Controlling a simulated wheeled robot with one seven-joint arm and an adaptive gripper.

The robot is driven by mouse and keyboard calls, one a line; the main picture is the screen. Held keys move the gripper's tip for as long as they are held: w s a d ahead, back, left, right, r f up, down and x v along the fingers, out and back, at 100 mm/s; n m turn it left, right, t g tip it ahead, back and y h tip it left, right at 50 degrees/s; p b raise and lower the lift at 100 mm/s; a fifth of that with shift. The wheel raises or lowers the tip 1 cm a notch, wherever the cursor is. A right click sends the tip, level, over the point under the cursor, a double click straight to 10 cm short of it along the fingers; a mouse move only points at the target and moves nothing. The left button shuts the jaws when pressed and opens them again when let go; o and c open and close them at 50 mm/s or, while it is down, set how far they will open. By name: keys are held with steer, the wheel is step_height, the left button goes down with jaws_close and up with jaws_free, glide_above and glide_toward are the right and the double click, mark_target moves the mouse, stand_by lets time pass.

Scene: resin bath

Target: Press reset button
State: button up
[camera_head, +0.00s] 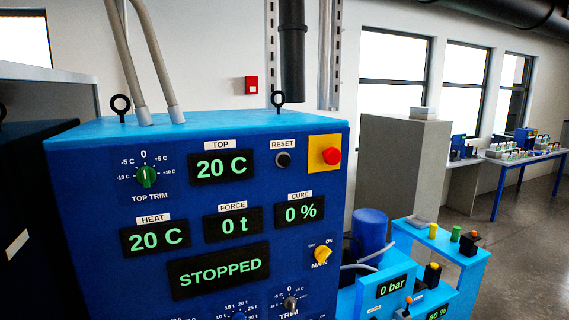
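The reset button (283,160) is a small round black button on the blue control panel (200,275), under a white label (283,144) reading RESET. It sits between the TOP display (221,167), which reads 20 C, and a red emergency-stop button (331,156) on a yellow square plate. A wide display (219,270) lower on the panel reads STOPPED. The HEAT display (156,239) reads 20 C, FORCE (233,224) reads 0 t and CURE (305,212) reads 0 %. My gripper is not in view.
A green TOP TRIM knob (146,177) and a yellow MAIN switch (321,254) are on the same panel. Smaller light-blue units (440,245) with buttons and a 0 bar display stand to the right. Open grey floor (510,245) shows at far right.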

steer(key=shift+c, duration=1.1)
